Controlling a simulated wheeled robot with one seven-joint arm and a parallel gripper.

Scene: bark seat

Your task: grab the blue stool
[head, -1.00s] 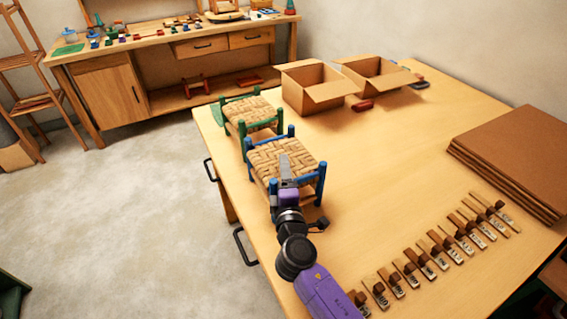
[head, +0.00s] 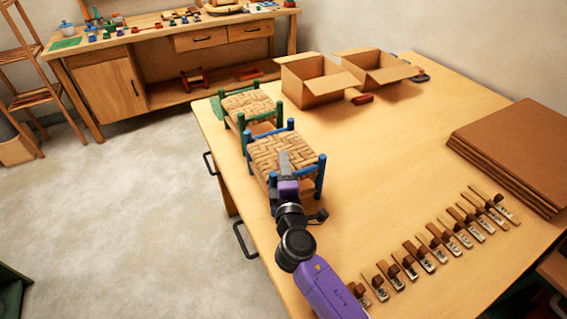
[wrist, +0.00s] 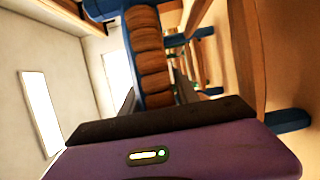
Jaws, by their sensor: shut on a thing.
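The blue stool (head: 285,150) has blue posts and a woven bark seat. It stands upright on the wooden table, near its left edge. My gripper (head: 284,163) is at the stool's near side and is shut on the front edge of its seat. In the wrist view, the wrapped seat edge of the blue stool (wrist: 150,55) passes between the jaws of my gripper (wrist: 148,100), with blue frame parts around it. The fingertips are partly hidden by the seat.
A green stool (head: 248,104) stands just behind the blue one. Open cardboard boxes (head: 312,82) are at the table's back, with a red object (head: 362,99) beside them. Labelled wooden pieces (head: 430,250) line the front right, near stacked brown sheets (head: 515,150). The table's middle is clear.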

